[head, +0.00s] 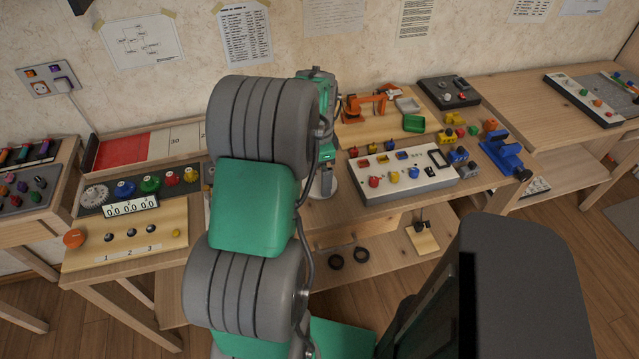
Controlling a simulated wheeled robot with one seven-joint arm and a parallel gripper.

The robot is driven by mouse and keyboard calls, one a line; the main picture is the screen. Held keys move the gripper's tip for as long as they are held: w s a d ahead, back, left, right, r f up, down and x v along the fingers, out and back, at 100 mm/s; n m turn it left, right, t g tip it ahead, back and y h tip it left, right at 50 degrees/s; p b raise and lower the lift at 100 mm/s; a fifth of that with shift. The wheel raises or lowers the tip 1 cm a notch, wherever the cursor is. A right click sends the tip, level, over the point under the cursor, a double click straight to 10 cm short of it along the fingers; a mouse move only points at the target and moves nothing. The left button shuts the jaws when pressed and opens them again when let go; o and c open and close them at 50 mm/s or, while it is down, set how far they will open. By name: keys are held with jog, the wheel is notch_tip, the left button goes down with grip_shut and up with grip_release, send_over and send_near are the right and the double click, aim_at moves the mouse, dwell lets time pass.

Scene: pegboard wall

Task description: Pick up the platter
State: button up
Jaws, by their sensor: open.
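I cannot make out a platter for certain in the head view. A small grey tray (407,104) and a small green tray (413,123) lie on the middle table, right of a small orange robot arm model (366,105). My own green and grey arm rises through the middle of the view and hides part of the tables behind it. My gripper's fingers do not show.
A white panel with coloured knobs (405,172) and a blue vise (506,152) stand on the middle table. A counter panel (130,208) and a board with numbered knobs (135,245) lie at left. Black rings (336,261) lie on the lower shelf.

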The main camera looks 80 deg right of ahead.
aim_at(320, 185)
notch_tip(320, 185, down, 3)
jog(key=shift+r, duration=0.15)
jog(key=shift+c, duration=0.2)
jog(key=c, duration=1.1)
